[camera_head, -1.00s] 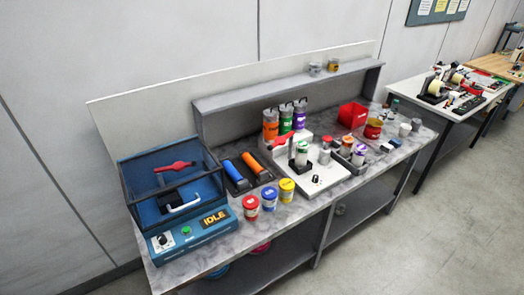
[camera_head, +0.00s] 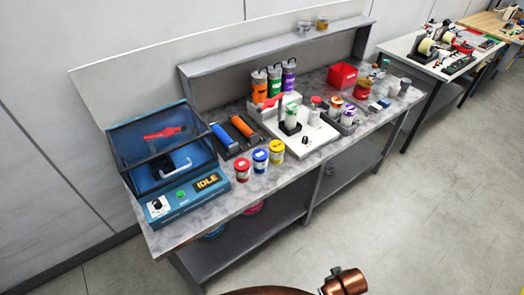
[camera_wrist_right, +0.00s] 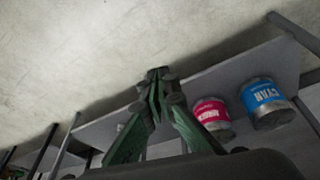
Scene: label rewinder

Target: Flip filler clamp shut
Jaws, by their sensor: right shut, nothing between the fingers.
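The filler (camera_head: 300,142) is a white unit on the marbled bench, with orange, green and purple cylinders (camera_head: 274,80) behind it. A red lever (camera_head: 280,102) rises beside a small white and green can (camera_head: 292,117) on it; I take this for the clamp, but it is too small to tell its exact position. My right gripper (camera_wrist_right: 156,76) shows in the right wrist view, its green fingers together and empty, with the bench's lower shelf behind. It is away from the filler. My left gripper is not in view.
A blue machine reading IDLE (camera_head: 170,165) stands at the bench's left end. Red, blue and yellow cans (camera_head: 260,160) line the front edge. A magenta can (camera_wrist_right: 212,120) and a cyan can (camera_wrist_right: 268,102) stand on the lower shelf (camera_wrist_right: 190,88). The floor in front is clear.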

